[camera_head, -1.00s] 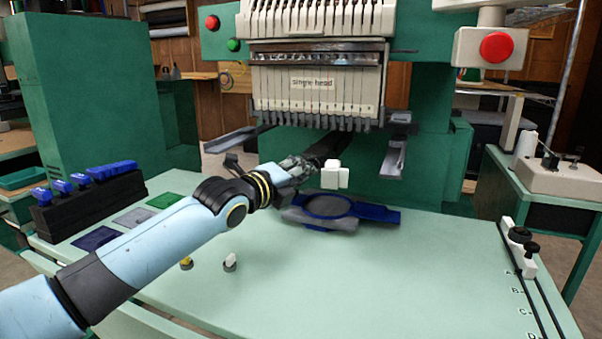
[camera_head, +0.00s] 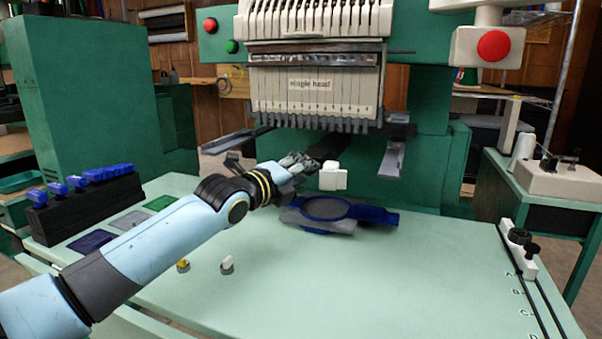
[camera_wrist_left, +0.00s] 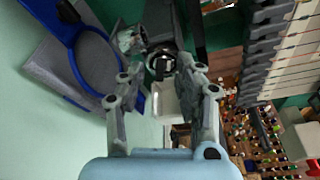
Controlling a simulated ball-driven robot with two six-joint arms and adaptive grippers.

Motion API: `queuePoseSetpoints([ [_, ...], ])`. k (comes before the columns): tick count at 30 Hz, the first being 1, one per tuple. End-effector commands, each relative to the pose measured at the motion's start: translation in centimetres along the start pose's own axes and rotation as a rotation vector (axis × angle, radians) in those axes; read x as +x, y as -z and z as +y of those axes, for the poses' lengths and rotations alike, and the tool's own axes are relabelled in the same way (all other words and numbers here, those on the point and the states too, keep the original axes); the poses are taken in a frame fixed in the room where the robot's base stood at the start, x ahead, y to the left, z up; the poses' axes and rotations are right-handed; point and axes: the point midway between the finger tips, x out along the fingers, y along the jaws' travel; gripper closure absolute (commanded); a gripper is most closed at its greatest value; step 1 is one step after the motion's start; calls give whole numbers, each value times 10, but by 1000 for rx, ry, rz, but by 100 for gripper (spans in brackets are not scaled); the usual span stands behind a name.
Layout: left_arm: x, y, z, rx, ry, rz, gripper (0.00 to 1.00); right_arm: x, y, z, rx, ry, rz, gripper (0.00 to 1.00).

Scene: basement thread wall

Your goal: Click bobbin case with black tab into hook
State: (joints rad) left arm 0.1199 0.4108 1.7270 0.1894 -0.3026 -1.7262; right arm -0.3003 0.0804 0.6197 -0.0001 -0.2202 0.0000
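My left gripper (camera_head: 298,160) reaches in under the machine's needle head, beside a white block (camera_head: 333,176). In the left wrist view its two fingers (camera_wrist_left: 160,70) stand apart, with a dark round part with a silvery ring (camera_wrist_left: 160,62) between or just beyond the tips. I cannot tell whether this is the bobbin case with black tab or the hook, nor whether the fingers touch it. The white block (camera_wrist_left: 165,98) also shows there. No black tab can be made out. Two small pieces, one yellow-topped (camera_head: 183,264) and one white-topped (camera_head: 227,265), stand on the table. My right gripper is out of view.
A blue hoop (camera_head: 328,208) with grey fabric lies on the table beside the gripper. A black rack with blue-topped items (camera_head: 80,210) and coloured pads (camera_head: 128,220) are at the left. A lettered slider rail (camera_head: 525,255) is at the right edge. The front middle table is clear.

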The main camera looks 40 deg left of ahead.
Motion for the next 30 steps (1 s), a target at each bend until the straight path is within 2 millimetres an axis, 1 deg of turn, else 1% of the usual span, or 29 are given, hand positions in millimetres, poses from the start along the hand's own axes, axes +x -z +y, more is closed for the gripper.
queuePoseSetpoints([
  [7, -1, 0, 0, 0, 0, 0, 64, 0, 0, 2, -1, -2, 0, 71],
  [11, -10, 0, 1, 2, -1, 1, 64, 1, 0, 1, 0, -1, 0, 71],
  [14, -27, 0, 2, 6, -3, 2, 64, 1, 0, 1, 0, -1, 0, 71],
  [18, -60, 0, 1, 7, -3, 4, 64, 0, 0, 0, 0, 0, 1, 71],
  [22, -86, 0, 1, 9, -3, 3, 64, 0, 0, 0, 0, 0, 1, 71],
  [27, -108, 0, 1, 8, -5, 1, 64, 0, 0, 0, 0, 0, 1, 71],
  [30, -116, 0, 0, 5, -2, 1, 64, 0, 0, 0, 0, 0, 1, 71],
])
